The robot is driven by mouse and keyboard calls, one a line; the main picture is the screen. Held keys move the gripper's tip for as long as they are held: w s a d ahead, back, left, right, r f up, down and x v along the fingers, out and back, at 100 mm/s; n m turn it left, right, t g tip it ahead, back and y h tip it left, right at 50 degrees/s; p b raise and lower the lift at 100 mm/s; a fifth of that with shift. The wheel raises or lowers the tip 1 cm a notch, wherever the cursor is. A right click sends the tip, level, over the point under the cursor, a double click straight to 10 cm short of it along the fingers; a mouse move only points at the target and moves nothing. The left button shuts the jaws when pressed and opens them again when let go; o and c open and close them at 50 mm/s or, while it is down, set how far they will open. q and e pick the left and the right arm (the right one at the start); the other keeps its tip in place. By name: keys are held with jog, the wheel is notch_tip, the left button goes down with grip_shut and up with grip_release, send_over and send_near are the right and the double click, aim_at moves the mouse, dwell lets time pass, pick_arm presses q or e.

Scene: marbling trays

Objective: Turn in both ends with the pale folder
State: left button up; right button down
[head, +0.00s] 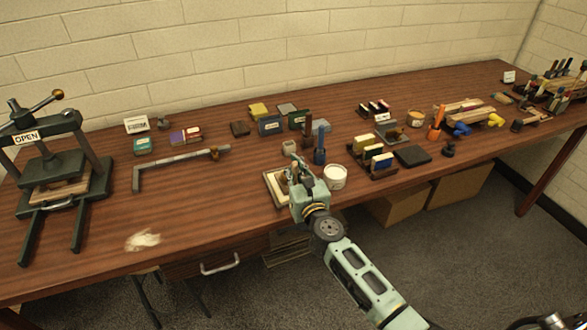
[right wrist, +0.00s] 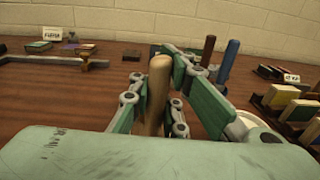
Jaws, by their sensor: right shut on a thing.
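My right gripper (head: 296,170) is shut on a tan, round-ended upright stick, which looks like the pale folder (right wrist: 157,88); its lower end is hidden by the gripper. The gripper is over a cream panel with a brown border (head: 274,194) near the table's front edge. The gripper and arm cover much of this panel, so its ends and any contact with the folder cannot be made out. The right wrist view shows the fingers (right wrist: 152,105) on either side of the stick. My left gripper is not in view.
A white pot (head: 335,177) stands just right of the gripper. A blue upright tool (head: 320,148) and a brown one (head: 307,126) stand behind it. A rack of coloured blocks (head: 372,160) is further right. A press (head: 55,165) stands far left. The front left table is mostly clear.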

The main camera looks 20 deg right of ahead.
jog(key=shift+d, duration=0.25)
jog(key=shift+d, duration=0.15)
jog(key=shift+d, duration=0.2)
dwell(0.3)
jog(key=shift+d, duration=0.25)
jog(key=shift+d, duration=0.1)
jog(key=shift+d, duration=0.35)
jog(key=shift+r+p, duration=0.1)
jog(key=shift+p, duration=0.25)
